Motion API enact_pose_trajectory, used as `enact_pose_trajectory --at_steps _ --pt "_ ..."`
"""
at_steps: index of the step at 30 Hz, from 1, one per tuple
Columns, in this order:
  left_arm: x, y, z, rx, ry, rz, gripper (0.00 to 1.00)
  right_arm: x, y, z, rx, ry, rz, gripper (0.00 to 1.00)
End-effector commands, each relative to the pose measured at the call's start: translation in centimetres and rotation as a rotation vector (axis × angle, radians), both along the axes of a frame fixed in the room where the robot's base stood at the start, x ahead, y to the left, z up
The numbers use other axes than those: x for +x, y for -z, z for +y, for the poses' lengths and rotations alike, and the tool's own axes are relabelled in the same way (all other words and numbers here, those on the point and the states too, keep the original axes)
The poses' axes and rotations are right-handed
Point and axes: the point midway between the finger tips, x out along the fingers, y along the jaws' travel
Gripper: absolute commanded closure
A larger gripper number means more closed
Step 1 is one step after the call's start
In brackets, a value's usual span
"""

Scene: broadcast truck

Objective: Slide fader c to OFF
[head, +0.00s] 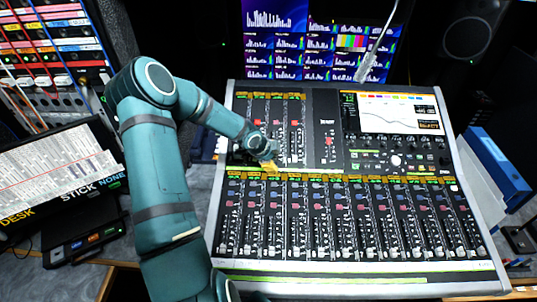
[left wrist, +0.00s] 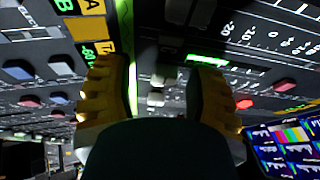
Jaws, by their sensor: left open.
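The mixing console (head: 325,104) stands in the middle of the head view, with a main row of faders along its lower half and a smaller bank at its upper left. My left gripper (head: 269,163) is low over the console, near the strip between the two banks, with yellow fingertips. In the left wrist view the left gripper (left wrist: 160,97) is open, its fingers apart. Small grey caps (left wrist: 157,98) show in the gap between them, and the fingers do not visibly grip one. I cannot read which fader is c; the arm and fingers hide part of the panel.
Monitors with colourful meters (head: 290,45) stand behind the console, with a thin lamp stem (head: 376,50) before them. A patch rack (head: 50,50) with cables is at the upper left. A printed sheet (head: 50,170) lies left, a blue binder (head: 495,170) right.

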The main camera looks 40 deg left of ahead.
Motion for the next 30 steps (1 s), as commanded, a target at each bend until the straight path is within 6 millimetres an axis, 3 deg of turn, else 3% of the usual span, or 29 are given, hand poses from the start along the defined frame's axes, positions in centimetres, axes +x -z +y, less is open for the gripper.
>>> enact_pose_trajectory --at_steps 18,30 --pt "-5.1 -8.1 0.7 0.002 -0.002 0.001 0.45 0.0 0.0 0.0 0.000 0.000 0.000 0.45" --pt "-6.1 -9.8 0.6 0.000 0.002 0.003 0.45 0.0 0.0 0.0 0.000 0.000 0.000 0.45"
